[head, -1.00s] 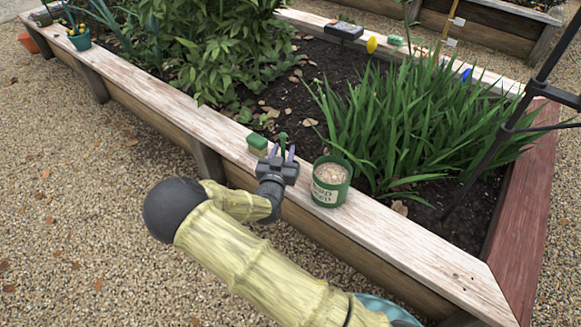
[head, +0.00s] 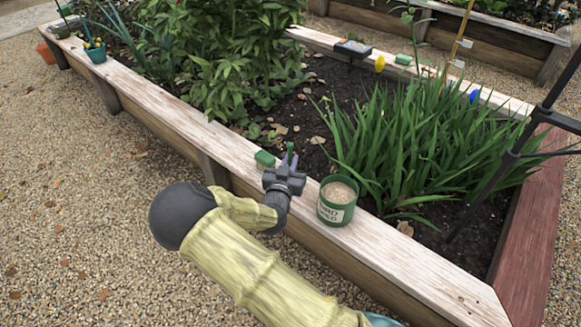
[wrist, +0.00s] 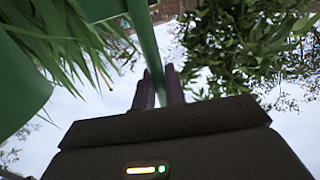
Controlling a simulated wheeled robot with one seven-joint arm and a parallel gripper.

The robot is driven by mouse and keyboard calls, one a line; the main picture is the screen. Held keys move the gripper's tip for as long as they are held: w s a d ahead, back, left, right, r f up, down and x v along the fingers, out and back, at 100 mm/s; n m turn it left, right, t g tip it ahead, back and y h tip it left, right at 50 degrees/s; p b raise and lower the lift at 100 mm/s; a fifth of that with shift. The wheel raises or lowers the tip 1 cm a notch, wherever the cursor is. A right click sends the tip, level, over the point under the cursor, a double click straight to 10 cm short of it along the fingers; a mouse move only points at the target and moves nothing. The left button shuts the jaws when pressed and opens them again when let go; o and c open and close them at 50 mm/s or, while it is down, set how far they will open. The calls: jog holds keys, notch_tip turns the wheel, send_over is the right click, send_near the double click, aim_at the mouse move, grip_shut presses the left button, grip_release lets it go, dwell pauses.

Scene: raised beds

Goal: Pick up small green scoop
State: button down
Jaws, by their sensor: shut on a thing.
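In the wrist view, a green bar (wrist: 149,50) runs between the two dark fingertips (wrist: 158,88). The scoop's lower part is hidden behind my gripper in the head view. I cannot tell whether it touches the plank.
A green can (head: 332,213) of pale grains stands on the rim plank (head: 395,250) just right of my gripper. Grassy leaves (head: 400,150) rise behind. Gravel (head: 80,230) lies in front. A dark pole (head: 500,155) stands at right.

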aim_at(290, 148)
notch_tip(290, 148, up, 6)
jog(key=shift+d+r+p, duration=0.1)
jog(key=shift+r+p, duration=0.15)
jog(key=shift+p, duration=0.85)
jog(key=shift+w, duration=0.1)
dwell(0.5)
